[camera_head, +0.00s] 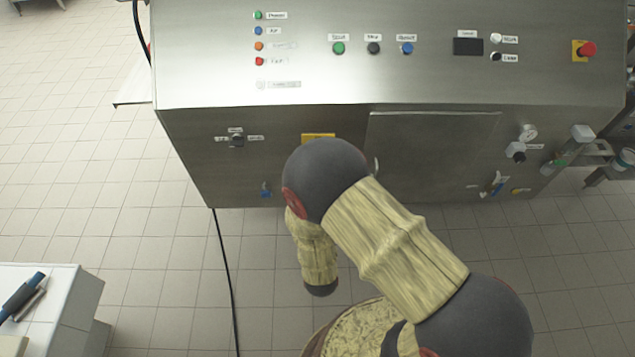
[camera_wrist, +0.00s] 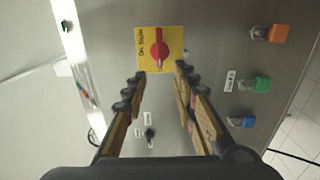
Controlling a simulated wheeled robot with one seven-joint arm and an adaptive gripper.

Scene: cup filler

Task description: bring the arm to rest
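My gripper (camera_wrist: 159,76) shows in the wrist view with its two fingers apart and nothing between them. Beyond the fingertips is a red rotary switch (camera_wrist: 160,49) on a yellow plate (camera_wrist: 143,36), mounted on the steel panel. Whether the fingertips touch the panel cannot be told. In the head view my bent arm reaches toward the front of the steel machine (camera_head: 300,85) and hides the gripper. The top edge of a yellow plate (camera_head: 318,136) shows above my arm's dark joint.
The wrist view shows orange (camera_wrist: 279,33), green (camera_wrist: 261,84) and blue (camera_wrist: 247,121) handles on the right. In the head view, a red emergency button (camera_head: 588,49) sits top right, a white cabinet (camera_head: 70,310) stands lower left, and a black cable (camera_head: 226,270) crosses open tiled floor.

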